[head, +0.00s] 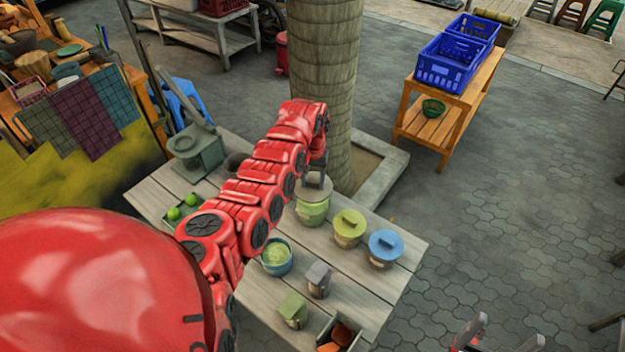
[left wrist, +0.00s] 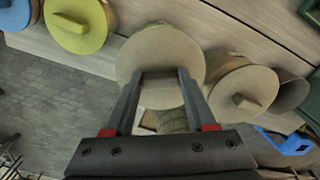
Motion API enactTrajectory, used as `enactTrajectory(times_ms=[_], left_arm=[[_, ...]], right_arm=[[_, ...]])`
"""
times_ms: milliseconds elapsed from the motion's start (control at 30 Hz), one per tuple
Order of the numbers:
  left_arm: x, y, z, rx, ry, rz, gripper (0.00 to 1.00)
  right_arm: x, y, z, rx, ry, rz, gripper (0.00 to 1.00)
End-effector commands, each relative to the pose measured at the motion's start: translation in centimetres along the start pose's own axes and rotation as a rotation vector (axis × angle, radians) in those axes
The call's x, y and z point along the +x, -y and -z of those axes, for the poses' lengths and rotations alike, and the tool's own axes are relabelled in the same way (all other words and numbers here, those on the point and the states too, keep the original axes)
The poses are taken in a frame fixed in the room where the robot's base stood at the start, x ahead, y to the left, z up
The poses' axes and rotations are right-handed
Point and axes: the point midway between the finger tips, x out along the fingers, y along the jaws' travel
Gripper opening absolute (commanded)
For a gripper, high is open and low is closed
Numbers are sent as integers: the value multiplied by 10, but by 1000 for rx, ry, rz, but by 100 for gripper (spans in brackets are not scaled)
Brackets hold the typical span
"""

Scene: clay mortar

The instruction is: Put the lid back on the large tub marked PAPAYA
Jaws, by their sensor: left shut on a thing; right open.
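My left gripper (head: 314,178) is shut on a round beige lid (left wrist: 160,55), which also shows in the head view (head: 318,193). The lid is over a light green tub (head: 312,214) on the plank table. I cannot tell whether it touches the rim. No PAPAYA lettering is readable. A tub with a yellow-green lid (head: 349,224) and one with a blue lid (head: 385,244) stand to the right. A second beige-lidded tub (left wrist: 243,90) shows in the left wrist view. My right gripper (head: 511,330) is open and empty over the paving.
A blue bowl of green contents (head: 277,257), a grey-topped container (head: 318,279), a green-topped container (head: 293,309) and a box of orange pieces (head: 341,335) share the table (head: 396,281). A trunk (head: 325,80) rises close behind. A scale (head: 195,150) stands at back left.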

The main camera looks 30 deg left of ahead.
Motion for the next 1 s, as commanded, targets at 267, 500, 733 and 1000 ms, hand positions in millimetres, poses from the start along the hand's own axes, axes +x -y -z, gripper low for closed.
enactTrajectory(times_ms=[267,500,733,1000], left_arm=[[-1,0,0,0,0,0,3],[-2,0,-2,0,0,0,3],[-2,0,-4,0,0,-1,3],[0,0,-6,0,0,0,3]], right_arm=[[2,0,0,0,0,0,86],[7,0,1,0,0,0,86],[12,-1,2,0,0,0,86],[13,-1,2,0,0,0,86]])
